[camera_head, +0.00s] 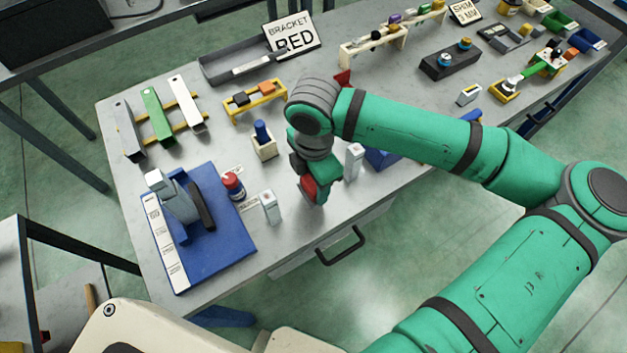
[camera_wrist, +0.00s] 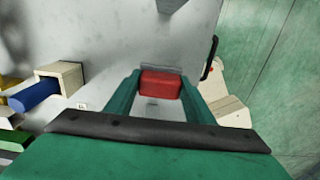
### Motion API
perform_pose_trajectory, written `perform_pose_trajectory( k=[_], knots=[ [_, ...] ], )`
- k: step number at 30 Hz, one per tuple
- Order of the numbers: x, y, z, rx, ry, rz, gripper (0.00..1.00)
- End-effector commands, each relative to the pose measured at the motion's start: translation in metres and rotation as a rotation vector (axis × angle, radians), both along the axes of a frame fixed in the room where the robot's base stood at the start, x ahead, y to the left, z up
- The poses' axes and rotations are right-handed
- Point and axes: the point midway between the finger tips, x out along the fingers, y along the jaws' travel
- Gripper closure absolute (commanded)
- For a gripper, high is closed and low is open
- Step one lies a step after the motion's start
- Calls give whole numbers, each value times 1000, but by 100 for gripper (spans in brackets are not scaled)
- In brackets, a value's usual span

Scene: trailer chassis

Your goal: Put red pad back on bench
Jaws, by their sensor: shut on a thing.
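The red pad (camera_wrist: 161,84) is a small red block held between my gripper's two green fingers in the wrist view. In the head view the red pad (camera_head: 308,188) shows at the lower end of my arm, partly covered by my gripper (camera_head: 318,194). My gripper also shows in the wrist view (camera_wrist: 160,86), shut on the pad. The grey bench (camera_head: 240,140) lies below, and my gripper is near its front edge, above the drawer handle. I cannot tell whether the pad touches the bench top.
A wooden holder with a blue item (camera_head: 264,143) and white bottles (camera_head: 270,206) (camera_head: 354,161) stand near my gripper. A blue mat (camera_head: 225,255) with a press-like fixture is at the left. A yellow rack (camera_head: 255,100) stands behind. A black drawer handle (camera_head: 341,247) juts from the front.

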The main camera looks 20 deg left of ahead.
Motion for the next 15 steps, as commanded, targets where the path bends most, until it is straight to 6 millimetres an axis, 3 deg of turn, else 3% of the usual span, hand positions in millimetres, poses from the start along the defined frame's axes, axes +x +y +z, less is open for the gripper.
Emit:
perform_pose_trajectory(
  k=[9, 15],
  knots=[
    [4, -2, -36, 0, 1, -8, 73],
    [4, -1, -39, 0, 0, -8, 73]
  ],
)
